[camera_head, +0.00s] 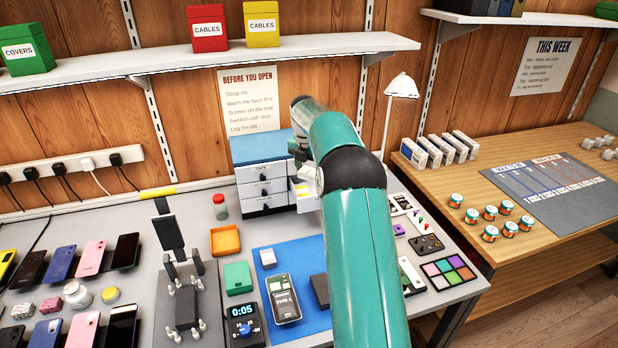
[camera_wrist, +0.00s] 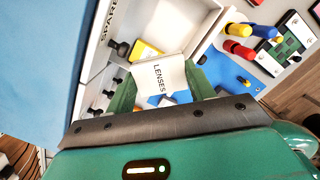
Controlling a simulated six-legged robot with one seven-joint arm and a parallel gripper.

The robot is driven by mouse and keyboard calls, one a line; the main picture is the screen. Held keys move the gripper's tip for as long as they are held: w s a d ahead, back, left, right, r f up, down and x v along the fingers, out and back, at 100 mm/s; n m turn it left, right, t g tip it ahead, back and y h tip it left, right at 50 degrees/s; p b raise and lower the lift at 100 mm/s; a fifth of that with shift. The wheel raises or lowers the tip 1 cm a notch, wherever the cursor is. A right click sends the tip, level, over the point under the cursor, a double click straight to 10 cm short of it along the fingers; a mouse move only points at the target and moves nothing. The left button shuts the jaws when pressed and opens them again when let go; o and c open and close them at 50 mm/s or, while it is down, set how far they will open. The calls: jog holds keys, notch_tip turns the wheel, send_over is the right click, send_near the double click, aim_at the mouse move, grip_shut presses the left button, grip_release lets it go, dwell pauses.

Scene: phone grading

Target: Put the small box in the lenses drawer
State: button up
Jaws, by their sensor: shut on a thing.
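The drawer cabinet (camera_head: 262,178) stands at the back of the table. One drawer (camera_head: 306,204) is pulled out at its right side, with something yellow inside. In the wrist view, a white drawer front marked LENSES (camera_wrist: 173,72) lies between the fingers of my gripper (camera_wrist: 163,95). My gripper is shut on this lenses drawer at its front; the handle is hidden.
An orange tray (camera_head: 225,240), a green box (camera_head: 237,277) and a timer (camera_head: 245,325) lie left of the mat. A phone (camera_head: 284,299) and a dark block (camera_head: 320,290) are on it. A stand (camera_head: 183,290) and several phones fill the left. A lamp (camera_head: 401,86) stands behind.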

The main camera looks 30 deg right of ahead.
aim_at(308, 171)
jog(key=shift+f, duration=1.65)
jog(key=shift+d+f, duration=0.1)
jog(key=shift+f, duration=0.25)
jog(key=shift+w+f, duration=0.1)
jog(key=shift+f, duration=0.1)
jog(key=o, duration=1)
jog(key=shift+r, duration=0.1)
